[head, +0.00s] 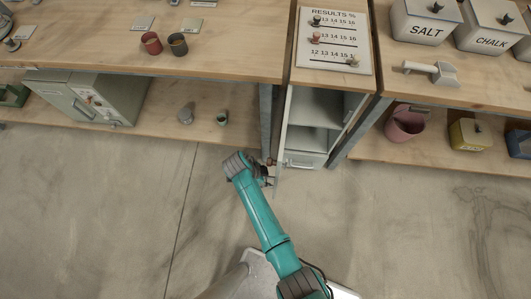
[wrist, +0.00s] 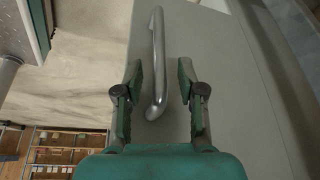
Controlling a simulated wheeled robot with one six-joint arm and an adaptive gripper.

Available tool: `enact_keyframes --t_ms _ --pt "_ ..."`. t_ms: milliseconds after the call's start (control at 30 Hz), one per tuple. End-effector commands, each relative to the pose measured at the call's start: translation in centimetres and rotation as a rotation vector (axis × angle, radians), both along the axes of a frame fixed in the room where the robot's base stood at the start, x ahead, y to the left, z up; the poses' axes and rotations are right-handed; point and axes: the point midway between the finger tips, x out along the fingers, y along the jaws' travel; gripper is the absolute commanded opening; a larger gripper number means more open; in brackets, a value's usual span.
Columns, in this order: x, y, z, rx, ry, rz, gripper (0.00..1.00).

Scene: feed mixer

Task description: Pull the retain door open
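The retain door (head: 284,128) stands open on the narrow cabinet under the RESULTS board. It shows almost edge-on in the head view, along the left of the opening. In the wrist view the grey door panel (wrist: 215,50) fills the middle and right, with a silver bar handle (wrist: 157,60) on it. My gripper (head: 268,174) is at the door's near end, on its left side. In the wrist view my gripper (wrist: 160,70) is open, one finger on each side of the handle with gaps to both. The fingertips' depth relative to the handle is hard to judge.
The cabinet inside shows a shelf (head: 315,106) and a lower drawer-like front (head: 304,160). Table legs stand on both sides. A grey-green box (head: 105,92) lies on the left lower shelf; a pink bucket (head: 404,124) stands on the right one. The floor (head: 420,230) in front is clear.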

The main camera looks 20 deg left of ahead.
Motion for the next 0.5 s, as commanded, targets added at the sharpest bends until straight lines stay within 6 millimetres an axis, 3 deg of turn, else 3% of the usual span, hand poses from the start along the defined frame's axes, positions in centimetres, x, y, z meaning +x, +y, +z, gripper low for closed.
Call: enact_keyframes --t_ms 500 --pt "-1.9 3.0 8.5 0.002 -0.001 0.002 0.39"
